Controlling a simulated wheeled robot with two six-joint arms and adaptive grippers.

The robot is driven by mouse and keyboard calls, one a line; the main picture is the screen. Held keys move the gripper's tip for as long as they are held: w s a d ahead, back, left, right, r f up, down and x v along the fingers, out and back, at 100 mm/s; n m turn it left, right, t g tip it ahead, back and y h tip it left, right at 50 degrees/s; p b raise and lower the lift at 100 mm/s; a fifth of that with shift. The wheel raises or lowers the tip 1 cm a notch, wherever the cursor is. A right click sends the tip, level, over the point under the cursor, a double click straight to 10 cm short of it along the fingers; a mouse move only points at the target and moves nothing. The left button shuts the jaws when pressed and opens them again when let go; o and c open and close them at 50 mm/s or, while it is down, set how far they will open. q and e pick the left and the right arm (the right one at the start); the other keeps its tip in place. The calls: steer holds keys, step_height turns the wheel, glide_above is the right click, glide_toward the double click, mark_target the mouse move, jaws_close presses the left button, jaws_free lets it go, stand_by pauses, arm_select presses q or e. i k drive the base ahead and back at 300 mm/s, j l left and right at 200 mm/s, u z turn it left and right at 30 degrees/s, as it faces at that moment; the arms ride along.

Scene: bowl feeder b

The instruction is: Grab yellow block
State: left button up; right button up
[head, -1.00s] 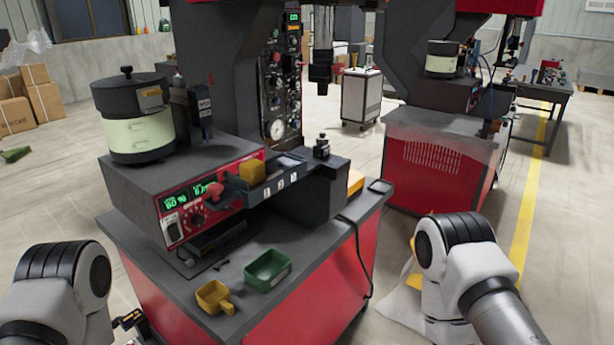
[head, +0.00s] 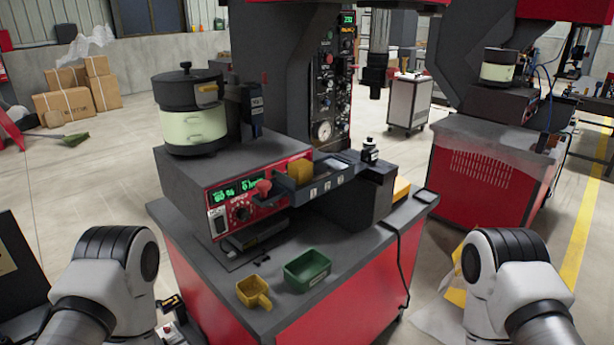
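A yellow block (head: 300,171) sits in the dark tray (head: 318,181) on the front of the red-faced feeder unit (head: 232,201). My two arms show at the lower left and lower right, both well short of the block. My grippers are not clearly visible, so I cannot see whether they hold anything.
A yellow scoop (head: 254,292) and a green bin (head: 307,270) stand on the front of the machine's table (head: 185,225). A lidded bowl (head: 192,125) stands on the feeder. Cardboard boxes (head: 62,105) are at the far left. Open floor lies left of the machine.

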mark_target(301, 170)
steer(key=i+l+u, duration=0.1)
steer(key=l, duration=0.25)
steer(key=i+l+u, duration=0.15)
steer(key=l, duration=0.25)
steer(key=i+l+u, duration=0.1)
steer(key=l, duration=0.3)
steer(key=i+l+u, duration=0.1)
steer(key=l, duration=0.3)
steer(key=i+l+u, duration=0.1)
steer(key=l, duration=0.35)
steer(key=i+l+u, duration=0.15)
steer(key=l, duration=0.25)
